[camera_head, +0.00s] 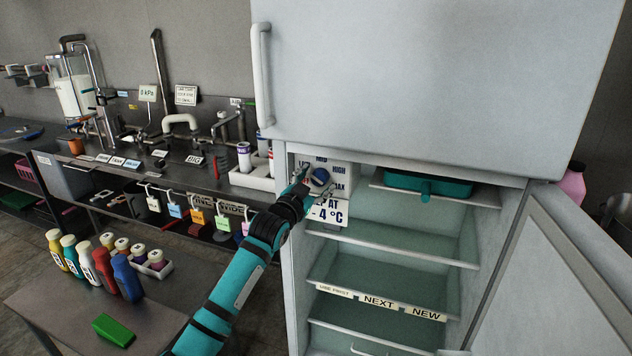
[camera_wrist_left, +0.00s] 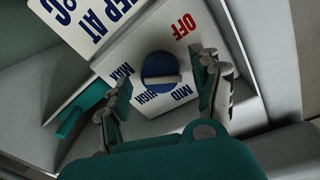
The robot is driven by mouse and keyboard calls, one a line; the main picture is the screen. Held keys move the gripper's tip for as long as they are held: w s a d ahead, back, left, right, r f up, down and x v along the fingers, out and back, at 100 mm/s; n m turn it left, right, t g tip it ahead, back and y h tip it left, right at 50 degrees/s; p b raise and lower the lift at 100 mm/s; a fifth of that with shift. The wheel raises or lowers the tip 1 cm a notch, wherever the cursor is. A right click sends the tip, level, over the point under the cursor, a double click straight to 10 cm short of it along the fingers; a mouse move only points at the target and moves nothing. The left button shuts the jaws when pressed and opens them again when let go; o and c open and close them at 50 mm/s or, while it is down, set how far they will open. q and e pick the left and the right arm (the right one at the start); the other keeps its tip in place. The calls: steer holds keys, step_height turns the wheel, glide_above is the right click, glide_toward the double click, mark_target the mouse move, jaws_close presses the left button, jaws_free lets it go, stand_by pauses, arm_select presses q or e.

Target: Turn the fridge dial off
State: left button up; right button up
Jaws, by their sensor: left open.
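The fridge dial (camera_head: 320,177) is a round blue knob on a white label panel inside the open fridge, at its upper left. In the left wrist view the dial (camera_wrist_left: 160,68) carries a pale bar lying sideways, its right end towards the right finger. The red word OFF (camera_wrist_left: 184,27) is up and right of the dial there; MAX, HIGH and MID also show. My left gripper (camera_wrist_left: 162,76) is open, with one finger on each side of the dial. I cannot tell whether either finger touches it. My right gripper is out of view.
The fridge door (camera_head: 575,265) stands open to the right. A teal bin (camera_head: 425,184) sits on the top shelf, right of the dial. A "KEEP AT 4 °C" sign (camera_head: 328,211) hangs just below the dial. Bottles (camera_head: 103,268) stand on a low table at left.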

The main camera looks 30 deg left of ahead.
arm_select(q)
steer(key=shift+w, duration=0.25)
steer(key=c, duration=1.2)
